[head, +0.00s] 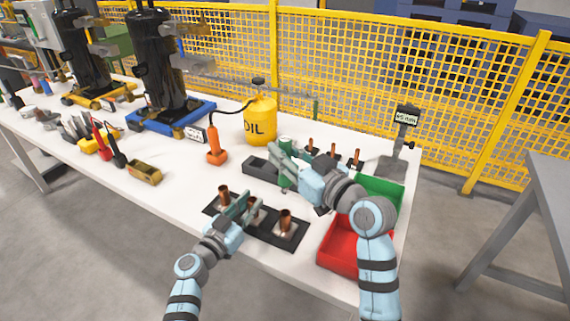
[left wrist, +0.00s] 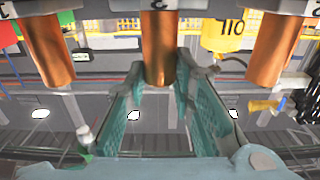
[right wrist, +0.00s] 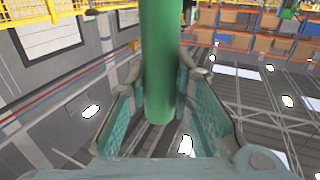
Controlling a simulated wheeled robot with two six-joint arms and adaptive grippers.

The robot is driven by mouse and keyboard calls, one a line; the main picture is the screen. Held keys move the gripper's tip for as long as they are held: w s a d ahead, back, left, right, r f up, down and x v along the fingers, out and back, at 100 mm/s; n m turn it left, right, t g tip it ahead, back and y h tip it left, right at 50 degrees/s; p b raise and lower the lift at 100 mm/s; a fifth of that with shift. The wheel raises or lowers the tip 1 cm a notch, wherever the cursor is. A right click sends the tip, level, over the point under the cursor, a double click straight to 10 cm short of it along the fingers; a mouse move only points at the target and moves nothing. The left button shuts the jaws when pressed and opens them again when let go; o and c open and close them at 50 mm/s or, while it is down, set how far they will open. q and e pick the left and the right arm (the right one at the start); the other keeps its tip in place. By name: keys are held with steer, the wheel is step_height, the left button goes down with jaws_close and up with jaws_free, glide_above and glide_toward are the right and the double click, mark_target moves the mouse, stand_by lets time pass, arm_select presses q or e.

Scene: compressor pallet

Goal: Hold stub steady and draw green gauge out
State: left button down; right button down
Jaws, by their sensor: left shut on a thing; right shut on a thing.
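A row of copper stubs stands upright on the near black base (head: 290,236). My left gripper (head: 243,207) is shut on the middle stub (left wrist: 160,50), whose free end shows no green gauge in the left wrist view. My right gripper (head: 284,166) is shut on the green gauge (right wrist: 160,60), a smooth green cylinder held roughly upright behind the near row. The gauge also shows in the head view (head: 285,143), above and below the fingers. It looks apart from the middle stub. Its lower end is not in the right wrist view.
A red bin (head: 345,248) and a green bin (head: 388,195) stand at the table's right end. A second stub row (head: 333,152), a dark block (head: 259,170), a yellow oil can (head: 260,122) and a gauge stand (head: 398,145) lie behind.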

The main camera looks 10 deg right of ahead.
arm_select(q)
steer(key=c, duration=1.3)
jaws_free()
